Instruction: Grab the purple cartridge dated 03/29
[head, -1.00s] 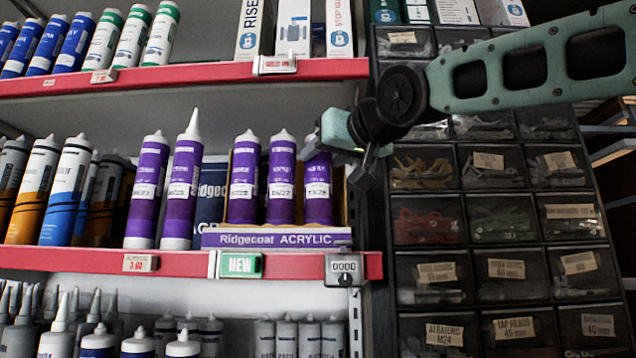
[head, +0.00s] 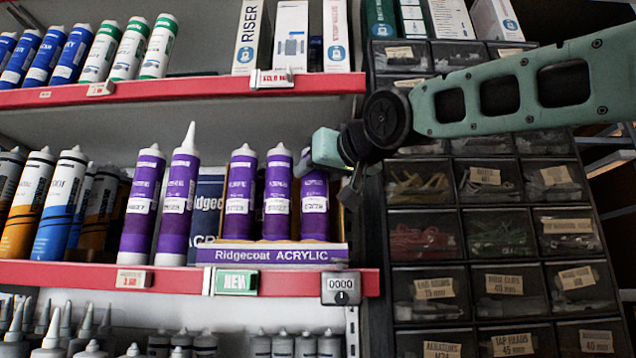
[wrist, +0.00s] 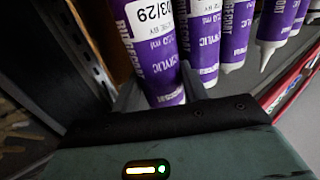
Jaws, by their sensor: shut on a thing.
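The purple cartridge with a white label reading 03/29 (wrist: 150,45) stands close in the wrist view, tilted in the picture. My gripper (wrist: 162,92) is shut on it, with a dark finger at each side. In the head view it is the rightmost purple cartridge (head: 314,205) in the Ridgecoat ACRYLIC tray (head: 270,253). My gripper's teal body (head: 325,147) covers its top there, and its fingers are partly hidden. Two like cartridges (head: 277,190) (head: 240,192) stand left of it in the tray.
Two more purple cartridges (head: 142,205) (head: 178,205), one with a long nozzle, stand left of the tray. The red shelf edge (head: 180,278) carries a number lock (head: 341,288). A drawer cabinet (head: 480,250) stands close at right. An upper shelf (head: 190,88) runs overhead.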

